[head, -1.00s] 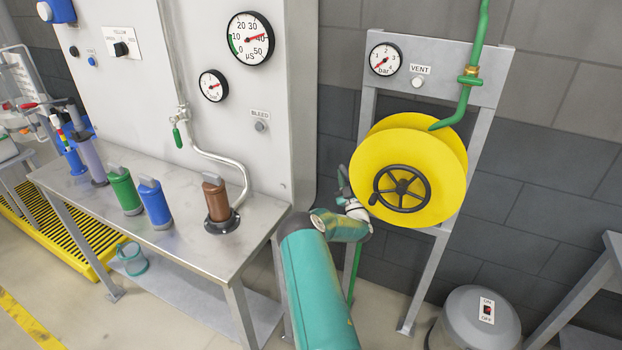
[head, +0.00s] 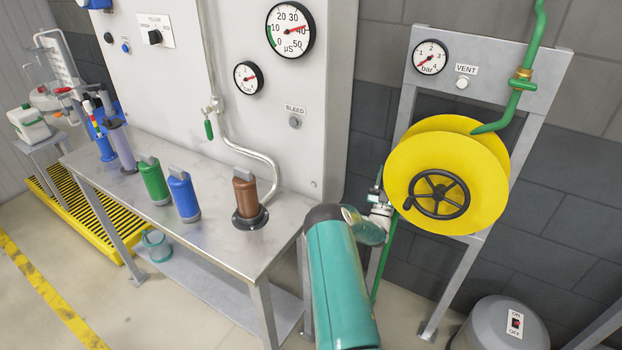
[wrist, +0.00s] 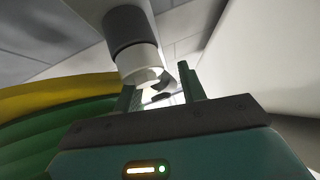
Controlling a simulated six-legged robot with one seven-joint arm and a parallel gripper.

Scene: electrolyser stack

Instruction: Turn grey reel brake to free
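The yellow hose reel (head: 447,150) hangs on a grey frame in the head view, with a black spoked handwheel (head: 437,194) on its front. My gripper (head: 377,186) is just left of the reel, partly hidden by its rim. In the wrist view my gripper's two dark green fingers (wrist: 160,90) stand apart. A dark grey cylinder with a pale, hooked end (wrist: 140,60) is close ahead of the fingers; it may be the reel brake, but I cannot tell its setting. Contact is unclear. The reel's yellow rim and green hose (wrist: 40,125) are at left.
A steel bench (head: 195,235) with colored canisters stands left of my arm. Above the reel are a bar gauge (head: 430,57), a VENT button (head: 462,84) and a green pipe (head: 515,95). A grey drum with an ON/OFF switch (head: 515,323) is at lower right.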

